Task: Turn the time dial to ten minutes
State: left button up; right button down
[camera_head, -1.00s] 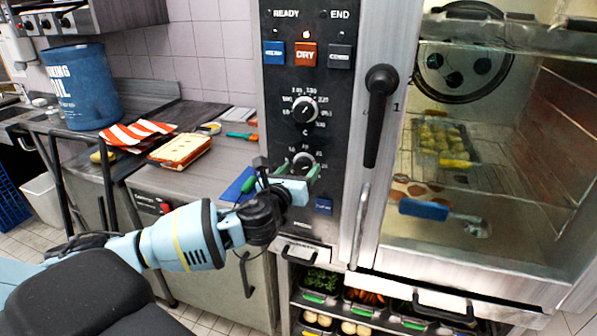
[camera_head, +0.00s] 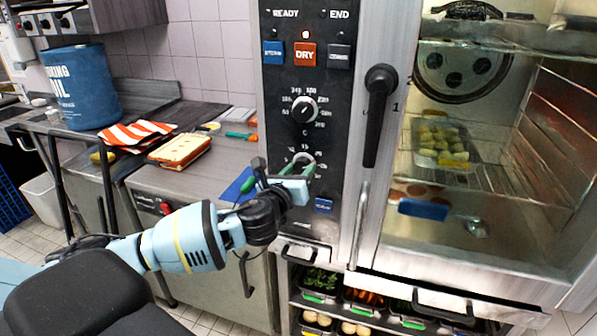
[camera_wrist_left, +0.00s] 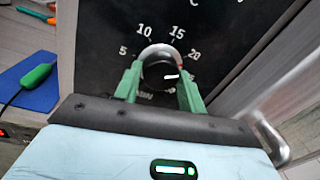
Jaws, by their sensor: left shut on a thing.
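The time dial (camera_wrist_left: 160,72) is a round black knob with a pale rim, low on the oven's black control panel (camera_head: 279,101). In the left wrist view, marks 5, 10, 15 and 20 run around its top, with more marks partly hidden by a finger. Its white pointer line points right, below the 20 mark and away from the 10. My left gripper (camera_wrist_left: 160,88) is shut on the dial, one green finger on each side. In the head view, my left gripper (camera_head: 298,168) partly covers the dial (camera_head: 302,158). My right gripper is not in view.
A temperature dial (camera_head: 304,109) sits above the time dial, under the lit DRY button (camera_head: 305,54). The oven door handle (camera_head: 377,115) stands close to the right. A counter (camera_head: 209,165) with a blue mat (camera_head: 238,185) lies to the left.

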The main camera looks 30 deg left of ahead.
pick_arm(q)
jog(key=n, duration=0.5)
jog(key=shift+f+n+t, duration=0.1)
jog(key=shift+n+t, duration=0.2)
jog(key=shift+n, duration=0.1)
jog(key=n, duration=0.4)
jog(key=shift+d+n+y, duration=0.1)
jog(key=shift+n+y, duration=0.3)
jog(key=n, duration=0.5)
jog(key=shift+n+y, duration=0.3)
jog(key=shift+n, duration=0.1)
jog(key=n, duration=0.5)
jog(key=shift+y, duration=0.4)
jog(key=shift+n, duration=0.3)
jog(key=o, duration=1)
jog(key=shift+c, duration=0.2)
jog(key=shift+d, duration=0.1)
